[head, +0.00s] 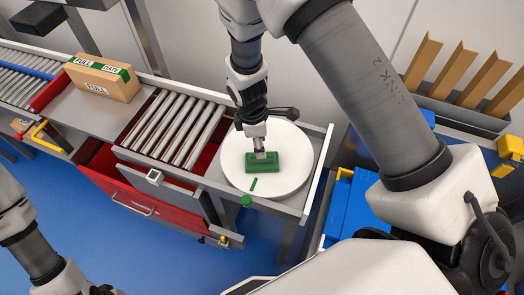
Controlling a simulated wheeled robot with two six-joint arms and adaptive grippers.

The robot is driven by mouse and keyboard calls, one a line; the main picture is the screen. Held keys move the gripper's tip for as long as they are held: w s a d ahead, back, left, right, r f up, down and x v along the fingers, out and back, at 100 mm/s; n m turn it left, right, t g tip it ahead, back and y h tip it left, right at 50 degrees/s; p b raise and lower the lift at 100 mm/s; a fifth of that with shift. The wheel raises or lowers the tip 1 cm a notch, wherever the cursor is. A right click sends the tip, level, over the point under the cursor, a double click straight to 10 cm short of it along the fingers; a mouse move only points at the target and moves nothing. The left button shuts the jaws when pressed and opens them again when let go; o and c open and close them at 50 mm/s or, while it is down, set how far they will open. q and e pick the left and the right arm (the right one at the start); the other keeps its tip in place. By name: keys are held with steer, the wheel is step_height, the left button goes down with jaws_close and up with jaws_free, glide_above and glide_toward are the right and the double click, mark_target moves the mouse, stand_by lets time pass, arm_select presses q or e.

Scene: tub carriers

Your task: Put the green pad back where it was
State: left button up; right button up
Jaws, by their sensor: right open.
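The green pad (263,168) lies on the round white turntable (290,188) at the right end of the conveyor bench. My right gripper (260,152) points straight down at the pad's top. It is open, and its fingertips are at or just above the pad; I cannot tell whether they touch it. The gripper hides a small part of the pad's back edge. My left arm shows at the lower left, but its gripper is not visible.
A cardboard box (103,79) stands on the bench at the left. Metal rollers (178,128) lie left of the turntable, above an open red drawer (140,195). A blue bin (350,205) and a rack of brown dividers (455,75) are at the right.

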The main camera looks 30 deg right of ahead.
step_height(320, 180, up, 6)
steer(key=shift+w+a+r+b, duration=0.2)
steer(key=shift+a+b, duration=0.15)
steer(key=shift+a, duration=0.05)
stand_by(2.1)
